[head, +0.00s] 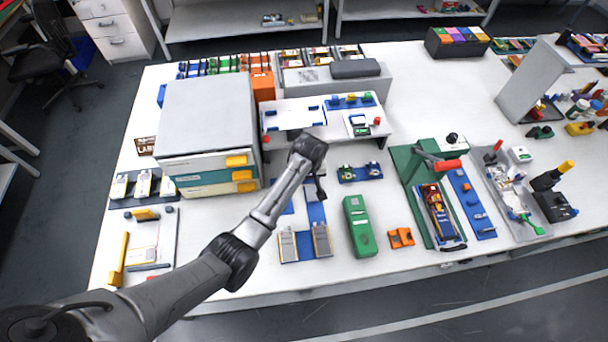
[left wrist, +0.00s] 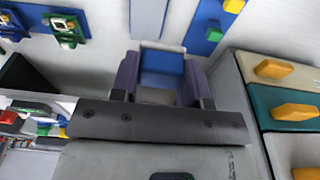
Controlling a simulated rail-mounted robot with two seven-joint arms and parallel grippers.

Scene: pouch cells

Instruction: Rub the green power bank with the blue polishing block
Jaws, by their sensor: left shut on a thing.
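My left gripper (head: 320,188) hangs over the middle of the table, above a blue strip. In the left wrist view its two fingers (left wrist: 160,82) are shut on the blue polishing block (left wrist: 162,62), which sits between them. In the head view the block cannot be made out clearly at the gripper. A long green case, which looks like the green power bank (head: 359,228), lies on the table to the right of and nearer than the gripper, apart from it. My right gripper is not in view.
Two grey pieces on a blue base (head: 305,257) lie left of the green case, and an orange holder (head: 401,238) lies right of it. A green press with a red handle (head: 446,165) stands farther right. A drawer cabinet (head: 208,130) and a white raised shelf (head: 290,118) stand behind.

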